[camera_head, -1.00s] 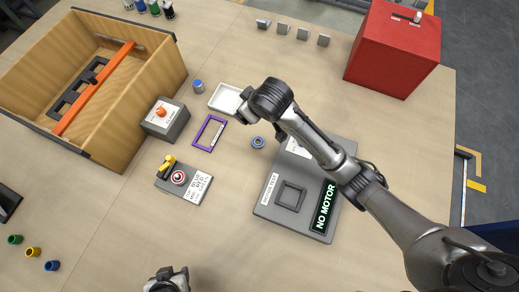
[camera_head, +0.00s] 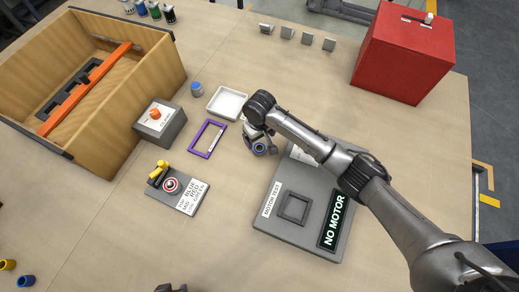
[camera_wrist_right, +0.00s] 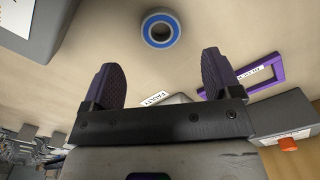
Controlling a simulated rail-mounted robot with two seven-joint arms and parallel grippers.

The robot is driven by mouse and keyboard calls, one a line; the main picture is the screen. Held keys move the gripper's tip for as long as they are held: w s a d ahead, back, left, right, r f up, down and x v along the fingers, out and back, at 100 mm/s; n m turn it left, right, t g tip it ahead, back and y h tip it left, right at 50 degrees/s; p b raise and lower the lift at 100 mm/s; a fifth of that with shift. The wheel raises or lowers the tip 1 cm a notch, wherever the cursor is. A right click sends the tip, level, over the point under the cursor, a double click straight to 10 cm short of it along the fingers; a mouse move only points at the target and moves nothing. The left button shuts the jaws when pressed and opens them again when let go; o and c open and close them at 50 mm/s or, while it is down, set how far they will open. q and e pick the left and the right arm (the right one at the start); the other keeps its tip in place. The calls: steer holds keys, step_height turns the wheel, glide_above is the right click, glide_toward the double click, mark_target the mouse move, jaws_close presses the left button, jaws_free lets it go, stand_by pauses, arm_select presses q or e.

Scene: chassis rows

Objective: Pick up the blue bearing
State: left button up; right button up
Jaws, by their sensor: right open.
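The blue bearing (camera_head: 259,152), a small ring with a dark hole, lies flat on the table left of the motor test board. In the right wrist view the bearing (camera_wrist_right: 160,42) is beyond my open fingertips and in line with the gap between them. My right gripper (camera_wrist_right: 162,78) is open and empty, its two dark fingers apart. In the head view my right gripper (camera_head: 259,142) is over the bearing, partly hiding it. Only a small part of my left gripper (camera_head: 171,288) shows at the bottom edge; its jaws cannot be made out.
A purple frame (camera_head: 223,137), a white tray (camera_head: 243,104) and a grey button box (camera_head: 177,128) stand to the left. The motor test board (camera_head: 270,220) lies to the right, marked "NO MOTOR". A red box (camera_head: 405,60) and a wooden crate (camera_head: 130,120) stand farther off.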

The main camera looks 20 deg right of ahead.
mark_target(259, 150)
arm_select(q)
steer(key=shift+a+f, duration=0.1)
steer(key=shift+f, duration=0.15)
arm_select(e)
steer(key=shift+f, duration=0.8)
arm_select(q)
steer(key=shift+f+b, duration=1)
steer(key=shift+b, duration=0.1)
arm_select(e)
steer(key=shift+s+f, duration=0.1)
steer(key=shift+f, duration=2.5)
arm_select(q)
steer(key=shift+d, duration=0.2)
arm_select(e)
steer(key=shift+c, duration=0.5)
arm_select(q)
steer(key=shift+a, duration=0.2)
arm_select(e)
steer(key=c, duration=1)
arm_select(q)
steer(key=shift+r, duration=0.1)
arm_select(e)
steer(key=shift+o, duration=0.2)
steer(key=shift+r, duration=0.2)
